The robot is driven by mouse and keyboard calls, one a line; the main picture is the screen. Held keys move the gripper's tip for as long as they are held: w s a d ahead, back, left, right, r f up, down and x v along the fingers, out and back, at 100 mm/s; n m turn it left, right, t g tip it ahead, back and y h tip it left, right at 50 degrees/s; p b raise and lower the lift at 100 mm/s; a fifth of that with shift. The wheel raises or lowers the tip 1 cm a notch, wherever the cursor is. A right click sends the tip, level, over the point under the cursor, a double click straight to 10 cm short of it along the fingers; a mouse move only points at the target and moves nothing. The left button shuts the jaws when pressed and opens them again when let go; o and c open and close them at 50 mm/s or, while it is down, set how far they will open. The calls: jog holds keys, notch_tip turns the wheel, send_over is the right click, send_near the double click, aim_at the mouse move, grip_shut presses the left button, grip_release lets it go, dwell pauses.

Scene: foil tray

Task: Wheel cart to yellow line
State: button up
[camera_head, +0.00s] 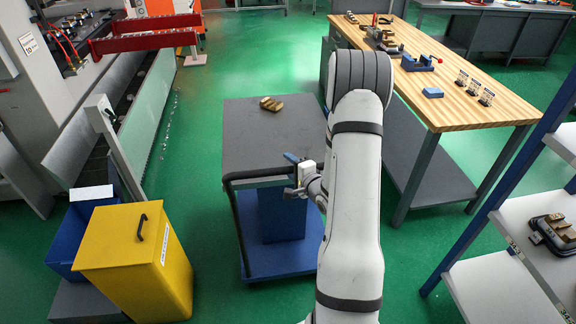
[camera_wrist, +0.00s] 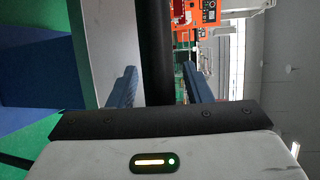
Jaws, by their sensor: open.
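The cart (camera_head: 240,140) stands in the middle of the head view, with a dark grey top, a blue lower deck and a black handle (camera_head: 236,220) on its near side. A brass-coloured part (camera_head: 271,104) lies on its top. My gripper (camera_head: 291,165) is at the near right of the cart, by the handle bar. In the wrist view, my gripper's blue fingers (camera_wrist: 159,72) are apart, with the black handle bar (camera_wrist: 155,40) showing between them. I cannot tell whether they touch it. No yellow line shows in either view.
A yellow bin (camera_head: 125,245) and a blue bin (camera_head: 68,235) stand left of the cart. A wooden workbench (camera_head: 455,105) is on the right, with shelving (camera_head: 515,225) nearer. A machine (camera_head: 50,110) lines the left. Green floor (camera_head: 240,75) is open behind the cart.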

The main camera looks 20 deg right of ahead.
jog(key=shift+c, duration=0.4)
grip_shut()
